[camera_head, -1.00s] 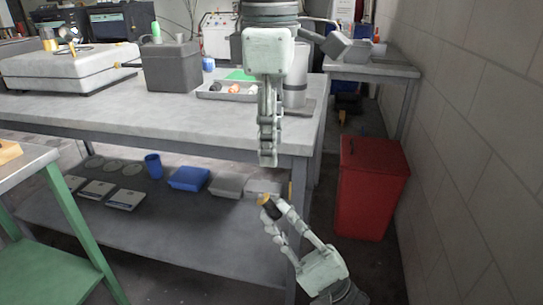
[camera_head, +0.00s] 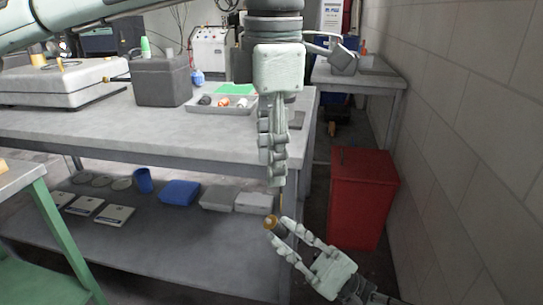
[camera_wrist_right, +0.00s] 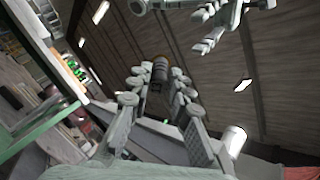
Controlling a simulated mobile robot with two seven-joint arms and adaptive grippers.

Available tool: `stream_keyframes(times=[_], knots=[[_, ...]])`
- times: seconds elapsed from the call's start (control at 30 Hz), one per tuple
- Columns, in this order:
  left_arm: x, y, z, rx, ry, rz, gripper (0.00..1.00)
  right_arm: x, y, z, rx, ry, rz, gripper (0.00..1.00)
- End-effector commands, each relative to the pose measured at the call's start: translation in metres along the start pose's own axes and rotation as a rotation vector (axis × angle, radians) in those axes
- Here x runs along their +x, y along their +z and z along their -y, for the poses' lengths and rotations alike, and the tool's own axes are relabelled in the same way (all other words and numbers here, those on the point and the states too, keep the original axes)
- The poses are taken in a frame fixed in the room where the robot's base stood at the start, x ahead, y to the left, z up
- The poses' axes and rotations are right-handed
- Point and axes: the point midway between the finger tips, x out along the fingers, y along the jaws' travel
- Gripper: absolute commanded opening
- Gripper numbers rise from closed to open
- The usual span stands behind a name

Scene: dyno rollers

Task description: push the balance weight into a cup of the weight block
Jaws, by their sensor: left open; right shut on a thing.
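My right gripper (camera_head: 279,227) is low in front of the bench, shut on a small dark cylinder with a brass-coloured end (camera_head: 270,221), which I take to be the balance weight. The right wrist view also shows this cylinder (camera_wrist_right: 160,70) between the fingertips (camera_wrist_right: 150,86). My left gripper (camera_head: 273,180) hangs pointing down just above it, apart from it, open and seen edge-on with nothing visible in it. It also shows at the top of the right wrist view (camera_wrist_right: 205,32). I cannot make out which thing is the weight block.
The bench (camera_head: 90,125) carries a grey box (camera_head: 162,85), a tray with small items (camera_head: 205,107) and a white case (camera_head: 60,85). Its lower shelf holds a blue cup (camera_head: 143,181) and several flat boxes. A red cabinet (camera_head: 360,200) stands right, beside the wall.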

Motion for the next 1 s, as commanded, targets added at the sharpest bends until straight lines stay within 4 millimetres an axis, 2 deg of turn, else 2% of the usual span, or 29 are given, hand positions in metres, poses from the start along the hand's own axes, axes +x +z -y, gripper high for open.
stream_keyframes(times=[0.17,0.4,0.6,0.8,1.0], knots=[[0.023,-0.001,0.001,-0.004,-0.001,-0.002,0.41,0.0,0.0,0.0,0.0,-0.001,0.0,0.0],[0.07,0.0,0.001,-0.003,-0.002,-0.001,0.41,0.0,0.0,0.0,-0.001,-0.001,0.0,0.0],[0.101,0.0,0.0,-0.004,-0.002,-0.001,0.41,0.0,0.0,0.0,-0.001,-0.001,0.0,0.0],[0.115,0.0,0.0,-0.003,0.0,0.0,0.41,0.0,0.0,0.0,-0.001,-0.001,0.0,0.0],[0.116,0.0,0.0,-0.003,0.0,0.001,0.41,0.0,0.0,0.0,-0.001,-0.001,0.0,0.0]])
